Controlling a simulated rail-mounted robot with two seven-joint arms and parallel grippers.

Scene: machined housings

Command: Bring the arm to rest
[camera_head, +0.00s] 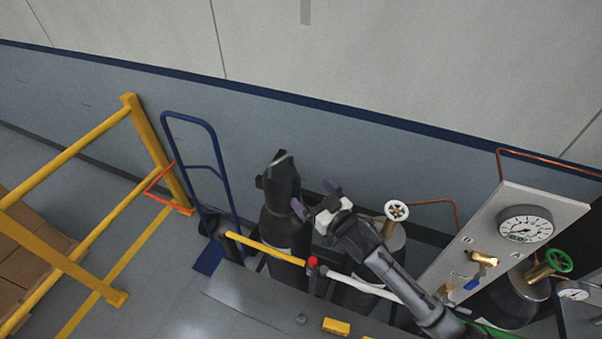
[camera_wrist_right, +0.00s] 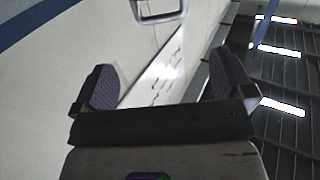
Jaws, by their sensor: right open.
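My right arm (camera_head: 400,285) comes in from the lower right in the head view. My right gripper (camera_head: 315,198) is open, its two dark purple-padded fingers apart, with nothing seen between them. It is in the air in front of the row of gas cylinders, close beside a dark capped cylinder (camera_head: 284,225) in the picture; I cannot tell whether they touch. In the right wrist view the open fingers (camera_wrist_right: 165,82) frame a pale wall and a bright panel. My left gripper is in neither view.
A panel with a gauge (camera_head: 525,229) and brass valves stands at the right. A white handwheel (camera_head: 396,211) is near my right arm. A blue hand truck (camera_head: 203,170) and yellow railing (camera_head: 95,210) stand left. A grey surface (camera_head: 270,310) lies in front.

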